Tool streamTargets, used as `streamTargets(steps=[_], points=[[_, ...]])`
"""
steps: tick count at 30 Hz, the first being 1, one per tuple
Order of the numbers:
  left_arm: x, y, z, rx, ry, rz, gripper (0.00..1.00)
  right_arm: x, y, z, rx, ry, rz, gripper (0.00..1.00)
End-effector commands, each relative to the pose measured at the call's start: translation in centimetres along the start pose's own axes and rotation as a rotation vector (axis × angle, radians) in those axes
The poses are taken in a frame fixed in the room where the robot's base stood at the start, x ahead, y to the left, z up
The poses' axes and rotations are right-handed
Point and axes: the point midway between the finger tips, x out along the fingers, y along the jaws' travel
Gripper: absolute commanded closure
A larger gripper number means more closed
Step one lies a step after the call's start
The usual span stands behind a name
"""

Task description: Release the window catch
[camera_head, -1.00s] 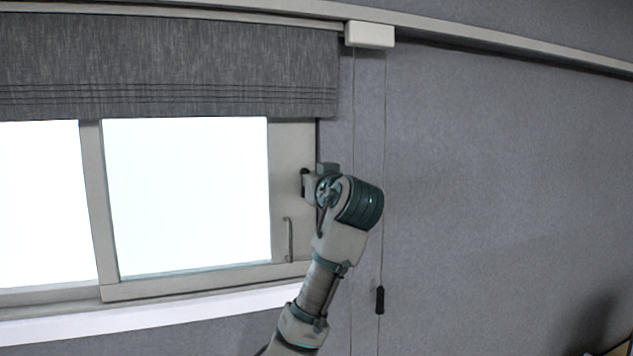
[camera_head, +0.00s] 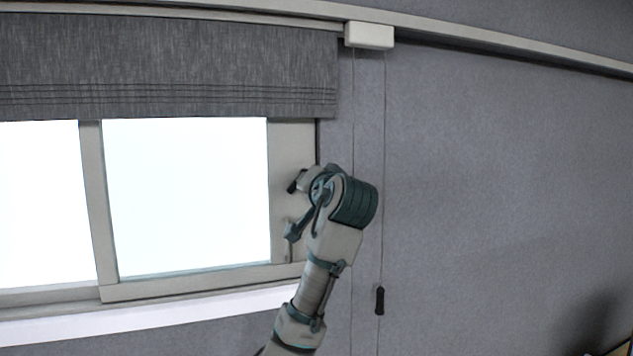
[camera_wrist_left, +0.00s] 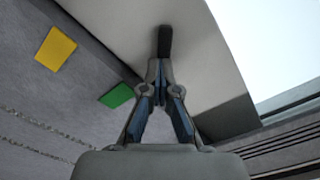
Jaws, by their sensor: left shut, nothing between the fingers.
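The sliding window's frame (camera_head: 291,150) stands in front of me, with pale glass to its left. My left gripper (camera_wrist_left: 160,68) is shut and empty; its dark blue fingers meet at their tips. A short black lever, apparently the catch (camera_wrist_left: 165,42), lies on the pale frame right beyond the fingertips. I cannot tell whether they touch. In the head view a dark tip beside my wrist may be that lever or a finger; my wrist hides most of this spot. My right gripper is not in view.
A grey blind (camera_head: 170,65) hangs above the glass. A pull cord with a dark weight (camera_head: 380,300) hangs right of my arm. Yellow (camera_wrist_left: 56,48) and green (camera_wrist_left: 116,95) tabs show beside the frame in the wrist view. The wall at right is clear.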

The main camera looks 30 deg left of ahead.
Motion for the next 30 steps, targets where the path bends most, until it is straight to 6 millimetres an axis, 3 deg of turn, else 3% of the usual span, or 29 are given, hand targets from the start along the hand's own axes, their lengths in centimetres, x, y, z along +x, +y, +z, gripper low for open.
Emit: streamTargets(steps=[1,3,22,30], points=[[0.4,-0.4,0.2,-0.009,-0.005,-0.006,0.9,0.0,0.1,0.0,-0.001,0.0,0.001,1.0],[0.4,-0.4,0.2,-0.011,-0.004,-0.006,0.75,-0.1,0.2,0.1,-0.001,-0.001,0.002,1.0],[-0.5,0.0,-0.3,-0.01,-0.002,-0.007,0.75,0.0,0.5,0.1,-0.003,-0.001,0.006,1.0],[-2.5,0.1,-0.4,-0.01,0.003,-0.007,0.75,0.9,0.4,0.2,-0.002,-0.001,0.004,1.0]])
